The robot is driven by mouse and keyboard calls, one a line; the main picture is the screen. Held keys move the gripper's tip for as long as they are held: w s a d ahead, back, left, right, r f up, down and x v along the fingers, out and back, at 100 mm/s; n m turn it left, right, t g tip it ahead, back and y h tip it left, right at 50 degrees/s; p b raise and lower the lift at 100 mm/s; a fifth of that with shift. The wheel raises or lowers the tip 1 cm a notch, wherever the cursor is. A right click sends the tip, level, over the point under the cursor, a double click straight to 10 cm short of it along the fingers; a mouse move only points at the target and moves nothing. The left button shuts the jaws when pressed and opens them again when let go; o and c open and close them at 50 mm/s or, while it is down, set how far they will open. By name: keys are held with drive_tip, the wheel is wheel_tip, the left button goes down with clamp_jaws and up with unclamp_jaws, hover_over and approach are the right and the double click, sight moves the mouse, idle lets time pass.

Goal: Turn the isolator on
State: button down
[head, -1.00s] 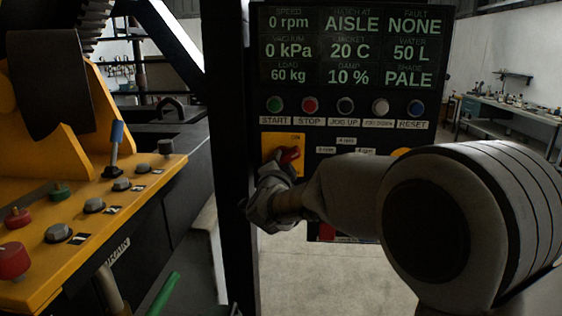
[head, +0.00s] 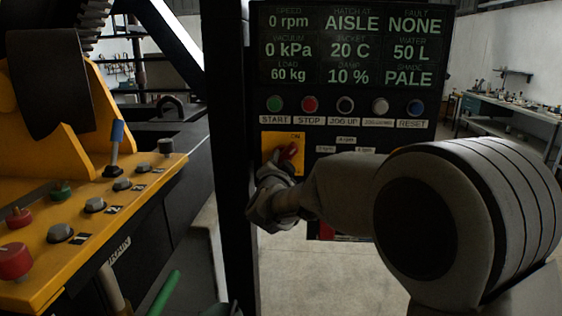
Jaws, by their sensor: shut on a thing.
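The isolator is a red rotary handle (head: 288,151) on a yellow plate (head: 269,142) at the lower left of the black control panel. An "ON" label shows at the plate's upper right. My gripper (head: 279,160) is at the handle from below and shut on it. The handle leans up to the right, toward the ON label. The fingers and wrist hide the lower part of the plate and part of the handle.
A black post (head: 228,150) stands just left of the panel. A yellow console (head: 110,215) with knobs and a blue-topped lever fills the left.

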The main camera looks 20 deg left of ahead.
drive_tip(key=c, duration=0.6)
unclamp_jaws()
drive_tip(key=shift+c, duration=0.2)
drive_tip(key=b+v, duration=0.1)
drive_tip(key=v, duration=1.6)
drive_tip(key=shift+s, duration=0.25)
